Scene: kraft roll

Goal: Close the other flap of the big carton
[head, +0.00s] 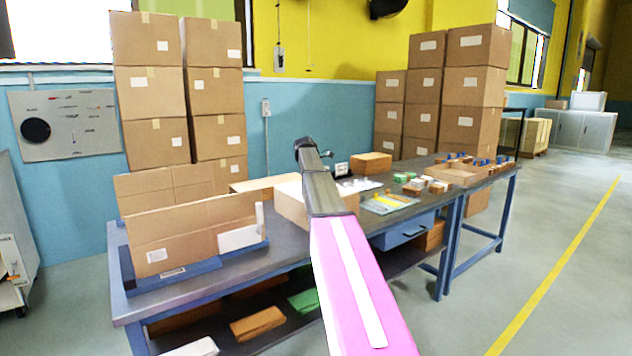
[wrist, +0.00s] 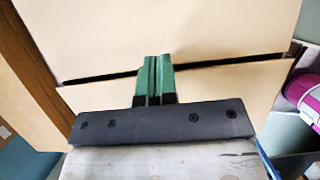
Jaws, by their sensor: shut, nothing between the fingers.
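The big carton (head: 289,203) stands on the workbench, partly hidden behind my arm in the head view. In the wrist view, one pale tan flap (wrist: 180,28) fills the upper part and another tan panel (wrist: 225,82) lies nearer my gripper. A narrow dark slit runs between them, slightly slanted. My gripper (wrist: 153,62) is shut and empty, its green fingers together over the slit. I cannot tell whether the fingertips touch the carton. In the head view the gripper's fingers are hidden.
The workbench (head: 185,290) holds a cardboard panel in a blue holder (head: 195,235) at left, and small boxes and a tray (head: 455,174) at right. Stacked cartons (head: 150,90) stand behind. A magenta and white object (wrist: 303,92) shows at the wrist view's right edge. Floor at right is clear.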

